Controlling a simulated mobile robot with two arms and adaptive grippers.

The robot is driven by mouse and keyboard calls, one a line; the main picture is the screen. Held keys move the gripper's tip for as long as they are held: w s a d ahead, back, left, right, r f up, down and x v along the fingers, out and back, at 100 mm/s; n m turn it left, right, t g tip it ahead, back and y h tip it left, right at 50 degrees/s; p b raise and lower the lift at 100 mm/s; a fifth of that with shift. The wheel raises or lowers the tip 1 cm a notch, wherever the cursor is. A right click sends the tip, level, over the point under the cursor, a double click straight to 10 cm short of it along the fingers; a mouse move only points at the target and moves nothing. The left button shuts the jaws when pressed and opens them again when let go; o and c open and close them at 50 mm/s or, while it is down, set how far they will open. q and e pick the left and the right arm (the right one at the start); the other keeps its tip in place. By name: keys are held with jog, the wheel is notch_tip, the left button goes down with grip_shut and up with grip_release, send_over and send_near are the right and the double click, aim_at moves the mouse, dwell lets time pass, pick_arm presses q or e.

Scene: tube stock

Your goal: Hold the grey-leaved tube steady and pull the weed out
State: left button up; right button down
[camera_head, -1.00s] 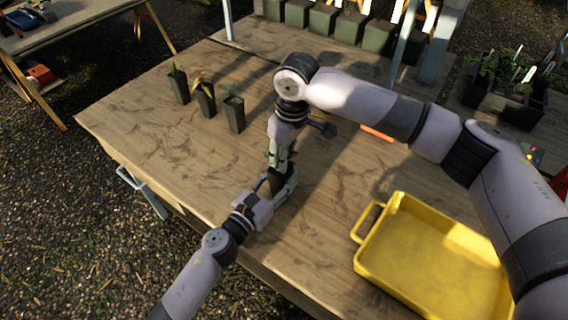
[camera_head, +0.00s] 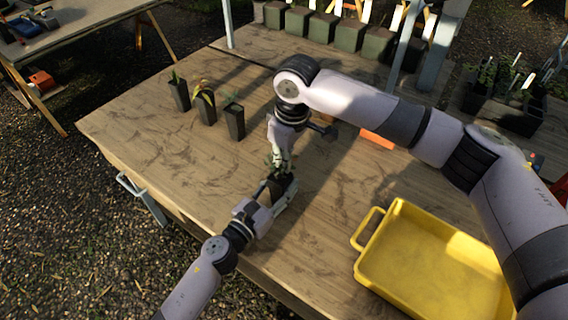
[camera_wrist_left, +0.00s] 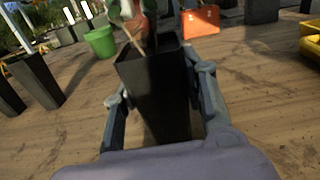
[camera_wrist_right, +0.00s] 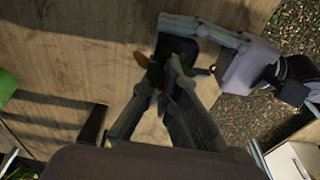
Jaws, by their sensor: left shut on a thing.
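My left gripper (camera_head: 277,199) is shut on a dark square tube (camera_wrist_left: 162,92), gripping its sides and holding it upright at the front of the table. The tube's black rim also shows in the right wrist view (camera_wrist_right: 180,45). My right gripper (camera_wrist_right: 158,80) is directly above the tube's mouth, pointing down, its fingertips close together among the plants. A dark green leaf (camera_wrist_right: 155,72) and a small orange-brown patch lie by its tips. A thin tan stem (camera_wrist_left: 135,42) leans over the rim. Grey-green foliage is largely hidden by the right fingers, so I cannot tell whether they grip the weed.
Three dark tubes with plants (camera_head: 206,106) stand at the back left. A yellow tray (camera_head: 369,228) is at the front right. An orange item (camera_head: 377,140) lies behind the right arm. A green pot (camera_wrist_left: 101,42) stands beyond the tube.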

notch_tip(320, 180, up, 9)
jog(key=shift+f, duration=0.1)
pick_arm(q)
jog(key=o, duration=1.3)
jog(key=shift+o, duration=0.2)
jog(key=v, duration=1)
jog(key=shift+s+a, duration=0.15)
jog(key=shift+s, duration=0.1)
jog(key=shift+s+a, duration=0.35)
jog(key=shift+s, duration=0.15)
jog(key=shift+a, duration=0.15)
